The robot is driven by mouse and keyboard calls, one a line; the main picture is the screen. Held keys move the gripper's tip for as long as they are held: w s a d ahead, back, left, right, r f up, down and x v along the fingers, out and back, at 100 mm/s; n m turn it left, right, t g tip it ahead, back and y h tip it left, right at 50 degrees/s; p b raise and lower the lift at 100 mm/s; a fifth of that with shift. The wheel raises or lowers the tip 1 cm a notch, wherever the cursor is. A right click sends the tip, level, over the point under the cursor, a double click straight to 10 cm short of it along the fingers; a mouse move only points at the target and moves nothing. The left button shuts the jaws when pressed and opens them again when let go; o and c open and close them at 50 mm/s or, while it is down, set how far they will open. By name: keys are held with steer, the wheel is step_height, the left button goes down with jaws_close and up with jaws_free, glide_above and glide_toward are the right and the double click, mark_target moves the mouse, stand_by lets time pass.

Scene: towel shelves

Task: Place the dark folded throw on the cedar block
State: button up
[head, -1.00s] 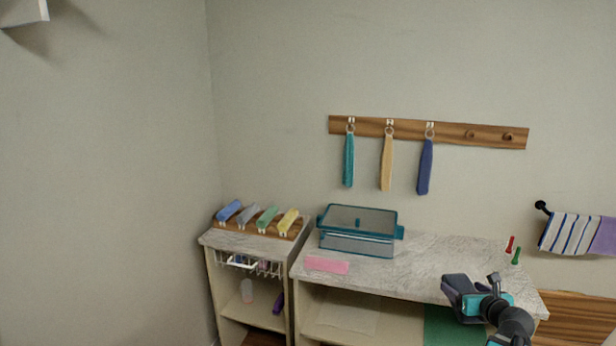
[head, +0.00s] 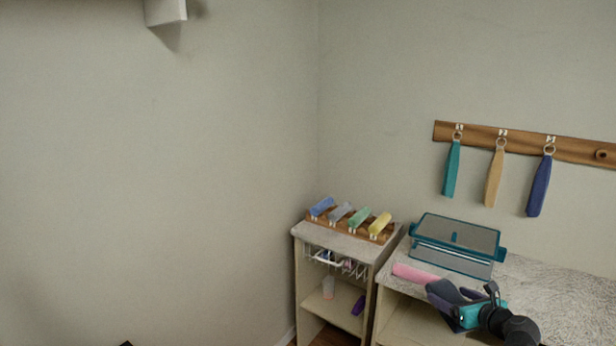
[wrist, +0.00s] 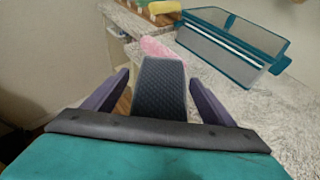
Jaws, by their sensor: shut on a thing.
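The dark folded throw (wrist: 161,92) is a dark grey-blue, textured bundle. In the wrist view it lies between the two purple fingers of my gripper (wrist: 160,78), which is shut on it. In the head view my gripper (head: 455,300) is at the front edge of the marble counter, near the pink folded cloth (head: 415,273). The throw cannot be told clearly from the gripper there. I cannot pick out the cedar block for sure in either view.
A teal-rimmed lidded box (head: 455,245) stands behind the pink cloth on the counter (head: 560,290). A lower shelf unit (head: 345,241) to the left carries a wooden rack (head: 350,226) with several rolled cloths. Cloths hang from a wall rail (head: 480,136). The counter right of the box is bare.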

steer(key=s+a+n+g+y, duration=0.2)
steer(key=a+n+g+y, duration=0.3)
steer(key=a, duration=2.2)
steer(key=n+y, duration=0.4)
steer(key=shift+d+r, duration=0.1)
steer(key=shift+d, duration=0.05)
